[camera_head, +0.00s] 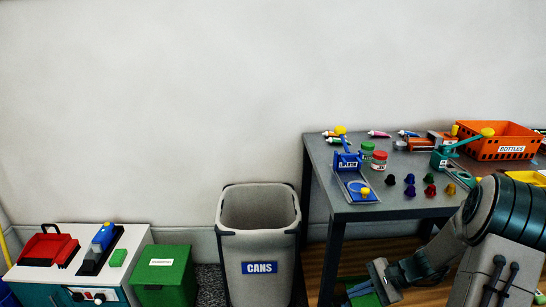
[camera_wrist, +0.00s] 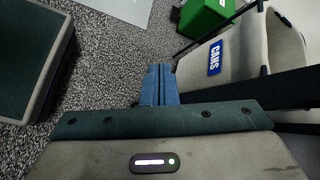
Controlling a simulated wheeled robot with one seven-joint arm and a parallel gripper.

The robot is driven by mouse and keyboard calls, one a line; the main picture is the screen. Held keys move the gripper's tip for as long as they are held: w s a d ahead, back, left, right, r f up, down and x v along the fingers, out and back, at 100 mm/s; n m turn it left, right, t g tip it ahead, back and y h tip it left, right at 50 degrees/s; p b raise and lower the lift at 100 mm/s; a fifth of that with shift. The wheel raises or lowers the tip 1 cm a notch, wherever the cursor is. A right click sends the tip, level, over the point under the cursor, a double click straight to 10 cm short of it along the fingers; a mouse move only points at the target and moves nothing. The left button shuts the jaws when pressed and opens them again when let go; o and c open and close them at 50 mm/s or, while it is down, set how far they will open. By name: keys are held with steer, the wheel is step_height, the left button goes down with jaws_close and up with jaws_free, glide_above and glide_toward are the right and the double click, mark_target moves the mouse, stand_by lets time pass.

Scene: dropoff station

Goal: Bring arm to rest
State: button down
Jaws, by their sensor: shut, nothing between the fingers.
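My gripper (camera_head: 362,288) hangs low in front of the dark grey table (camera_head: 400,205) in the head view, at the end of my bent arm at the lower right. In the wrist view, its blue fingers (camera_wrist: 159,84) are together with nothing between them, above the speckled grey carpet. The fingers are apart from the objects around them. Part of my arm is cut off by the right edge of the head view.
A grey bin marked CANS (camera_head: 230,265) stands left of the table and near the gripper (camera_wrist: 245,45). A green box (camera_head: 165,272) and a white cabinet (camera_head: 75,270) stand farther left. An orange crate (camera_head: 500,150), jars and small tools crowd the tabletop.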

steer(key=s+a+r+n+h+p, duration=0.2)
steer(key=s+r, duration=0.4)
steer(key=r, duration=0.5)
steer(key=s+a+r+n+h+p, duration=0.3)
steer(key=s+r+n+p, duration=0.3)
steer(key=r, duration=0.5)
steer(key=s+a+r+n+t+h+p, duration=0.1)
steer(key=s+r+n+h+p, duration=0.3)
steer(key=r, duration=0.7)
steer(key=shift+s+a+h+p, duration=0.5)
steer(key=shift+s+a+p, duration=0.35)
steer(key=shift+s+p, duration=0.3)
